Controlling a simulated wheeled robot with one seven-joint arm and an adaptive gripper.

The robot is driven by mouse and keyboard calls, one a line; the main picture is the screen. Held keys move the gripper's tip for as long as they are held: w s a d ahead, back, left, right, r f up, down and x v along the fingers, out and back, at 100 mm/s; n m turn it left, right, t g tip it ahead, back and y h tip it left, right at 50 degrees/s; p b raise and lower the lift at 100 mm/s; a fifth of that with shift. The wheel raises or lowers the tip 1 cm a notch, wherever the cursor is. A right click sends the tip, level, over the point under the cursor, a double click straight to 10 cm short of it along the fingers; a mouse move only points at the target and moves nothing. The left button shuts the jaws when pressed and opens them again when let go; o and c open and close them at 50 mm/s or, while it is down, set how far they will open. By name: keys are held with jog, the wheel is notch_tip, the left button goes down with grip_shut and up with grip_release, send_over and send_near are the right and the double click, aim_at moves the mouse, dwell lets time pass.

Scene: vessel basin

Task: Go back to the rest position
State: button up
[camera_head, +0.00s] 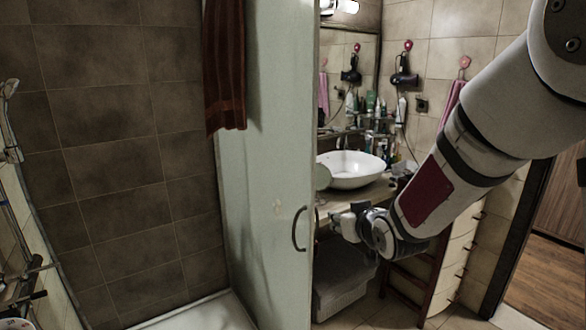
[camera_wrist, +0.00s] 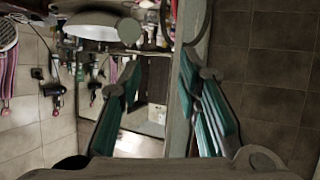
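My arm reaches from the upper right of the head view down to the middle. My gripper (camera_head: 345,222) is at its lower end, in front of the counter, just right of the glass shower door's handle (camera_head: 299,229). Its fingers are small and partly hidden by the wrist in the head view. In the wrist view my gripper (camera_wrist: 158,78) shows two teal-padded fingers spread apart. Nothing is held between them. A white vessel basin (camera_head: 351,169) sits on the counter above and behind my gripper. A white bowl-like shape, apparently the basin (camera_wrist: 102,26), shows at the top of the wrist view.
The glass shower door (camera_head: 268,150) stands close at my gripper's left. A dark red towel (camera_head: 225,70) hangs over it. Bottles (camera_head: 372,103) crowd behind the basin. A hair dryer (camera_head: 403,72) hangs on the wall. A grey basket (camera_head: 343,280) is below my gripper. Wooden floor shows at right.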

jog(key=s+d+r+m+g+h, duration=0.1)
jog(key=s+d+r+g, duration=0.2)
jog(key=s, duration=0.4)
jog(key=s+d+r+m+h, duration=0.1)
jog(key=s+d+r, duration=0.1)
jog(key=s+r, duration=0.3)
jog(key=s+d+m+g, duration=0.1)
jog(key=s+g, duration=0.3)
jog(key=s, duration=1.8)
jog(key=shift+s+d+b, duration=0.2)
jog(key=shift+d+b, duration=0.15)
jog(key=shift+b, duration=0.05)
jog(key=shift+r, duration=0.1)
